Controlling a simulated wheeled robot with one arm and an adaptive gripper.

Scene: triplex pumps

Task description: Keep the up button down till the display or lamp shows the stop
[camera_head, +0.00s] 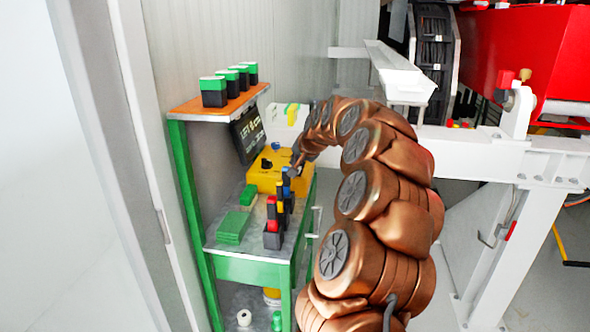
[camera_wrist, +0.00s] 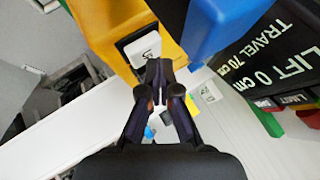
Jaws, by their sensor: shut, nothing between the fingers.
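A yellow control box (camera_head: 262,181) stands on the green bench; it also fills the upper left of the wrist view (camera_wrist: 98,22). A white button (camera_wrist: 143,48) with a dark mark is on its face. The mark is too small to read. The black display (camera_head: 248,134) stands behind the box; in the wrist view (camera_wrist: 272,62) it reads LIFT 0 cm and TRAVEL 70 cm. A small LIMIT label (camera_wrist: 292,99) shows below the text; whether a lamp there is lit is unclear. My gripper (camera_wrist: 158,68) is shut and empty, its tips beside the button's lower edge. I cannot tell whether they touch it.
A blue part (camera_wrist: 222,25) stands close to the right of my fingertips. Black holders with coloured tops (camera_head: 273,235) and green blocks (camera_head: 233,227) lie on the bench. A wooden shelf (camera_head: 190,108) overhangs it. A white frame (camera_head: 520,180) stands at the right.

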